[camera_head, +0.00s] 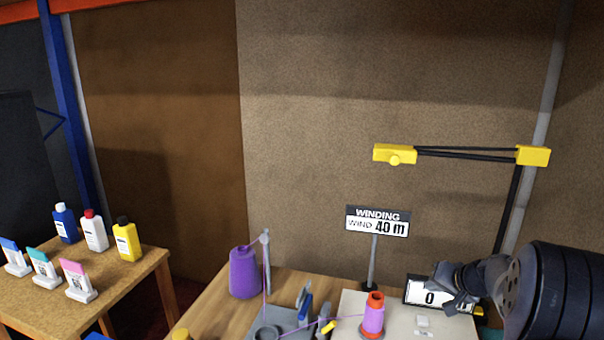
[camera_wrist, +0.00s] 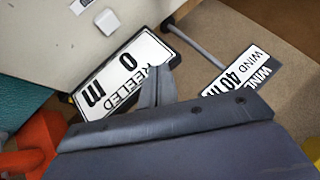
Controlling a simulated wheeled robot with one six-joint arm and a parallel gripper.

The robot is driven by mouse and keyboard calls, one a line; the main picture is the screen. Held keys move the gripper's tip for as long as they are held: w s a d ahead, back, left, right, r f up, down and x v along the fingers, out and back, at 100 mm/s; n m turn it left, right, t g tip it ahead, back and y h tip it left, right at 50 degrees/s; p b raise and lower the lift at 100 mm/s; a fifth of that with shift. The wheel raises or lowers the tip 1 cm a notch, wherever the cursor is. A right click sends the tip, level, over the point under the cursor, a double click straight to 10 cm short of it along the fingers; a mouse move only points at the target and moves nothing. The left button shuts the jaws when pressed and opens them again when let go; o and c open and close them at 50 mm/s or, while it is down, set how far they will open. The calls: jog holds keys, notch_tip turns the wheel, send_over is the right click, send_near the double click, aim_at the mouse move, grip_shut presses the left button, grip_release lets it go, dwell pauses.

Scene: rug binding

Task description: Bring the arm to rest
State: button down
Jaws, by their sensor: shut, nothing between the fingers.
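My arm reaches in from the right edge of the head view, over the right end of the winding bench. My gripper (camera_head: 447,284) is dark grey and sits in front of the black-framed "0 m" counter (camera_head: 428,293), hiding part of it. In the wrist view my gripper (camera_wrist: 160,75) has its fingers together with nothing seen between them. The counter also shows there with "REELED 0 m" (camera_wrist: 117,82); whether the fingers touch it I cannot tell. The sign "WINDING, WIND 40 m" (camera_head: 377,221) stands on a post behind.
An orange spool with purple thread (camera_head: 373,315) stands on the pale board, left of my gripper. A purple cone (camera_head: 244,272) stands at the bench's left. A yellow-ended lamp arm (camera_head: 460,154) hangs above. Bottles (camera_head: 95,230) and small labelled stands (camera_head: 78,281) occupy the left table.

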jog(key=b, duration=0.3)
send_over(426, 322)
notch_tip(426, 322, down, 6)
jog(key=shift+r, duration=0.25)
jog(key=shift+f+b, duration=0.25)
jog(key=shift+b, duration=1.2)
jog(key=shift+b, duration=0.45)
notch_tip(426, 322, up, 3)
jog(key=shift+f+p, duration=0.15)
jog(key=shift+p, duration=0.6)
jog(key=shift+s+a+f+b, duration=0.1)
jog(key=shift+f+b, duration=0.55)
jog(key=shift+f, duration=0.25)
jog(key=shift+p, duration=0.95)
jog(key=shift+r+p, duration=0.15)
jog(key=shift+p, duration=0.7)
jog(key=shift+p, duration=0.4)
